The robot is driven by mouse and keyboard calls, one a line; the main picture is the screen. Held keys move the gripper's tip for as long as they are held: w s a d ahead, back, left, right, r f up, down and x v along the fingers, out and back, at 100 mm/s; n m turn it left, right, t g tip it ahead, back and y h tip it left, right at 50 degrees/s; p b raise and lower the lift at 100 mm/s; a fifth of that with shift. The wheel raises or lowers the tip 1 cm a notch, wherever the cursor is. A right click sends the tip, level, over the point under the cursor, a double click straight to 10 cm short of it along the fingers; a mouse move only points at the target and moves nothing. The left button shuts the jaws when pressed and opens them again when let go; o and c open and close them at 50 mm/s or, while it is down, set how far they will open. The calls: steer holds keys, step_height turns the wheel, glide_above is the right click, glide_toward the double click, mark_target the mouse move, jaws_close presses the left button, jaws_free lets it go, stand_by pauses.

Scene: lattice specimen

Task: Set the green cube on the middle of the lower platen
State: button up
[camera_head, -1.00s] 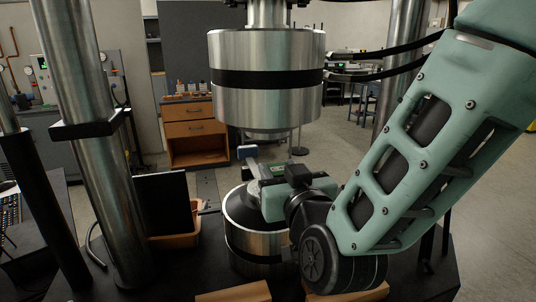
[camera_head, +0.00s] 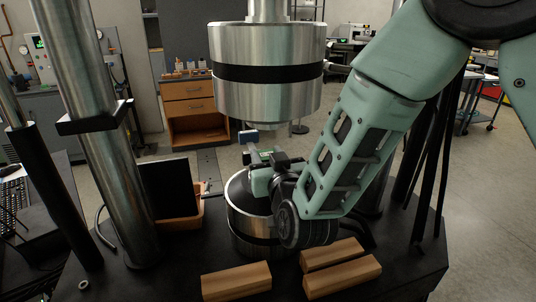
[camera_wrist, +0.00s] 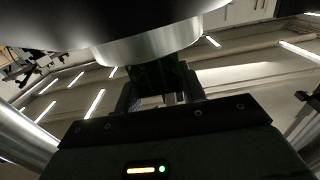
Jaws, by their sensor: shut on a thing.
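The green cube (camera_wrist: 158,77) looks dark in the wrist view. It is held between the two fingers of my gripper (camera_wrist: 160,92), which is shut on it. In the head view my gripper (camera_head: 256,150) is between the platens, above the lower platen's far part; I cannot make out the cube clearly there. The lower platen (camera_head: 238,187) is a metal cylinder with a dark top, partly hidden by my gripper and wrist. The upper platen (camera_head: 267,98) hangs above with a gap; its underside (camera_wrist: 150,44) fills the top of the wrist view.
A steel column (camera_head: 98,150) stands left of the platens. An orange tray (camera_head: 186,218) with a dark panel lies beside it. Wooden blocks (camera_head: 236,281) lie in front on the black table (camera_head: 150,284). Dark upright rods (camera_head: 432,160) stand at the right.

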steer(key=shift+f, duration=0.1)
steer(key=shift+f+b, duration=0.15)
steer(key=shift+b, duration=0.15)
steer(key=o, duration=1)
steer(key=shift+c, duration=0.2)
steer(key=shift+r+p, duration=0.4)
steer(key=shift+p, duration=0.05)
steer(key=s+d+f+n+g+b, duration=0.1)
steer(key=s+f+g, duration=0.1)
steer(key=s+g, duration=0.3)
steer(key=s+d+f+n+g+y+b, duration=0.1)
steer(key=s+f+g+b, duration=0.15)
steer(key=s, duration=0.55)
steer(key=s+f+n+g+b, duration=0.1)
steer(key=s+f+g, duration=0.15)
steer(key=s, duration=0.35)
steer(key=s+d+n+g+h, duration=0.1)
steer(key=s+d+g+h, duration=0.4)
steer(key=s+d, duration=0.6)
steer(key=shift+s+d+n+g, duration=0.3)
steer(key=shift+s+d+g, duration=0.1)
steer(key=shift+g, duration=0.8)
